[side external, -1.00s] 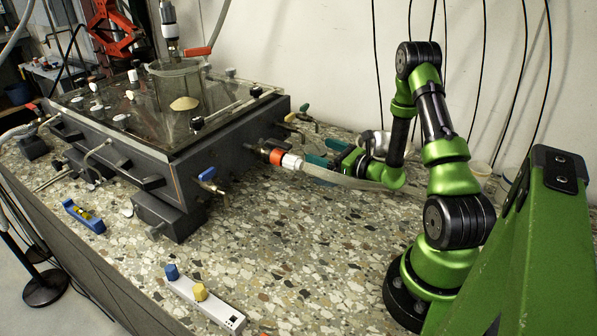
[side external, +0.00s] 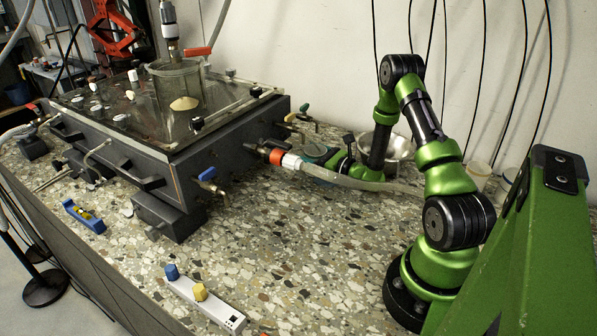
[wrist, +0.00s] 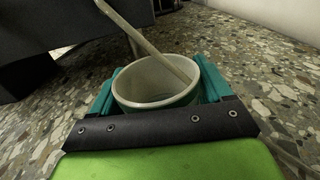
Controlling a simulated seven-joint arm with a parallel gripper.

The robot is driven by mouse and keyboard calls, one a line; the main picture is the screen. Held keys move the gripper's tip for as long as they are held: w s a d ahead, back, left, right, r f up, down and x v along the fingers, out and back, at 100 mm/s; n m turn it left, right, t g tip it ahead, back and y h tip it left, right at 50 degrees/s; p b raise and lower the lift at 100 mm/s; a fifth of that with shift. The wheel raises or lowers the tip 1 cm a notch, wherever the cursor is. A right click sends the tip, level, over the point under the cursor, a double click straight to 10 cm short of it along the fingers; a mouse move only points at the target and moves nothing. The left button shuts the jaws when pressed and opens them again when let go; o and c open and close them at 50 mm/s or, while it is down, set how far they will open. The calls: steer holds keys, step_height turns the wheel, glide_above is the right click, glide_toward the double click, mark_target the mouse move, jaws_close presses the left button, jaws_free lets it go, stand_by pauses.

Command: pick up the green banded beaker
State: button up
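The green banded beaker (wrist: 150,88) is a whitish cup with a green band low on its wall, upright in the middle of the wrist view. My gripper (wrist: 158,85) has its teal fingers on either side of it, low over the bench. The fingers look open, with little gap to the wall; contact is not clear. A pale rod (wrist: 150,40) runs diagonally across the beaker's mouth; whether it stands in the beaker is unclear. In the side view my gripper (side external: 318,156) is behind the grey hose, and the beaker is mostly hidden there.
The dark seepage tank (side external: 150,140) stands left of my gripper. A grey hose (side external: 350,180) from its orange and white fitting (side external: 285,159) passes in front of the gripper. A metal bowl (side external: 400,147) is behind my arm. The speckled bench (side external: 310,240) in front is mostly clear.

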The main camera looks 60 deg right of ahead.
steer(key=c, duration=0.6)
steer(key=shift+r, duration=0.1)
steer(key=shift+c, duration=0.2)
steer(key=shift+r, duration=0.15)
steer(key=shift+s, duration=0.1)
steer(key=shift+s, duration=4.9)
steer(key=shift+f, duration=0.2)
